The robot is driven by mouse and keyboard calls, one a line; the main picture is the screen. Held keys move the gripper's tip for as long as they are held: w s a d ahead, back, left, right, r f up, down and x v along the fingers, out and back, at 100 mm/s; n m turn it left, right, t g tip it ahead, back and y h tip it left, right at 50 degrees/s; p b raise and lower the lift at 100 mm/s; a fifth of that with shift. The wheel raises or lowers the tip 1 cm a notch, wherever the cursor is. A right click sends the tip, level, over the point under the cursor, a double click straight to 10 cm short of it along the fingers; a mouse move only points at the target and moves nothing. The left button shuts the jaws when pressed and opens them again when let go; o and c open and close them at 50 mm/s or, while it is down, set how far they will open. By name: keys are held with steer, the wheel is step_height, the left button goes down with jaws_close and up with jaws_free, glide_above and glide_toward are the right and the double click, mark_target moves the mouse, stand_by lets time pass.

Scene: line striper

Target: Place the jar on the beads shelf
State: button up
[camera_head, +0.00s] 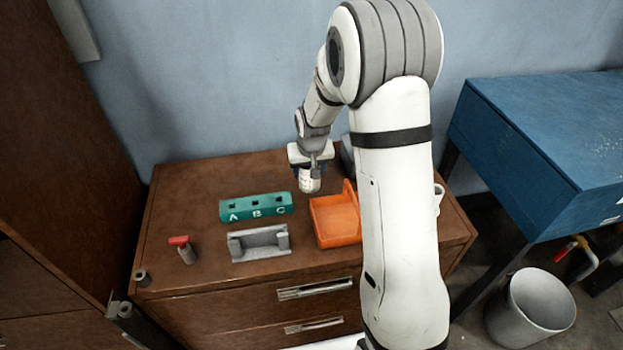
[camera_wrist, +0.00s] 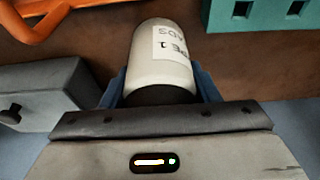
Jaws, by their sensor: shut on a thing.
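My gripper (camera_head: 311,168) is shut on a white jar (camera_head: 310,182) above the back of the brown cabinet top. In the wrist view the jar (camera_wrist: 162,58) sits between the blue fingers, with a dark band at its near end. Its label is partly visible and reads "PE 1" and "ADS". No shelf marked for beads can be read in either view. An orange open-topped holder (camera_head: 335,224) stands in front and to the right of the jar; my arm hides part of its right side.
A teal block (camera_head: 256,207) marked A, B, C and a grey cradle (camera_head: 259,243) stand left of the orange holder. A red-topped tool (camera_head: 183,249) is farther left. A grey box (camera_wrist: 45,95) is beside the jar in the wrist view. A blue bench (camera_head: 550,140) is at right.

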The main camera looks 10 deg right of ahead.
mark_target(309, 179)
steer(key=shift+f, duration=1.7)
steer(key=shift+f, duration=0.2)
steer(key=o, duration=1.3)
steer(key=shift+r, duration=0.15)
